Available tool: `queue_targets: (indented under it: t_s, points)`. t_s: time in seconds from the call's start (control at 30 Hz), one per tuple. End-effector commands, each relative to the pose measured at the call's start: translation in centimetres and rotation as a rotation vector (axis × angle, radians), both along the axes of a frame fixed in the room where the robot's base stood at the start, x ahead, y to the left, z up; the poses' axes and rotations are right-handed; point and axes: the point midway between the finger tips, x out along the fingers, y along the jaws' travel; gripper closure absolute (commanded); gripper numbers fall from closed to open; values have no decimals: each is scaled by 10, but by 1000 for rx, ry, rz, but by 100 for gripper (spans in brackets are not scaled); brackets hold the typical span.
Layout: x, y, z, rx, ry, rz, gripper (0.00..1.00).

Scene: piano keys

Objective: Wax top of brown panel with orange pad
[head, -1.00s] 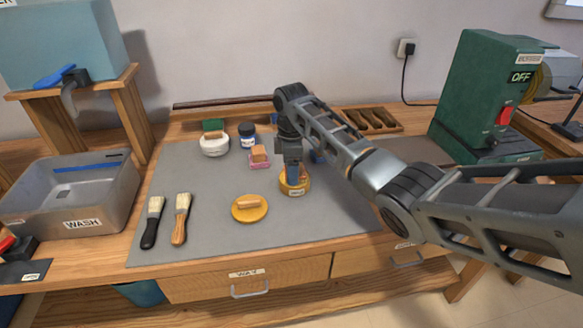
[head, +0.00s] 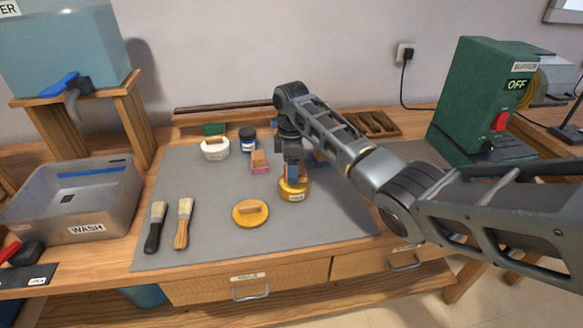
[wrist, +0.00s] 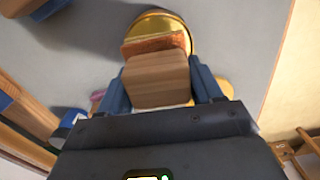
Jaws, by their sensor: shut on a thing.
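My gripper (head: 292,172) is shut on a wooden block (wrist: 158,82) with an orange pad (wrist: 153,43) on its far face. Blue fingers grip the block from both sides. A round gold tin (head: 295,191) with a small label stands on the grey mat. The pad is at the tin's opening, and the tin's far rim shows beyond it in the wrist view (wrist: 158,14). I cannot tell whether the pad touches the tin's contents. I cannot make out the brown panel for certain; my arm covers part of the bench behind the gripper.
A wash tub (head: 80,229) stands left, a green buffer (head: 470,105) right. The mat's front right is clear.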

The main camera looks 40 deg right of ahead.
Motion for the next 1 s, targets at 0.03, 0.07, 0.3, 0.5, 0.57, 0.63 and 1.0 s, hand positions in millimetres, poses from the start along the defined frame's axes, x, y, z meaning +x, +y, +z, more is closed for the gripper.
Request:
queue_targets:
  t_s: [0.03,0.07,0.3,0.5,0.57,0.63,1.0]
  points:
    - [1,0,5,0,-2,1,59]
    - [1,0,8,0,-2,1,59]
    - [1,0,24,0,-2,1,59]
    - [1,0,38,-1,-3,0,59]
    - [1,0,41,0,-2,0,59]
    - [0,0,44,-1,-2,0,59]
    - [0,0,44,-1,-1,0,59]
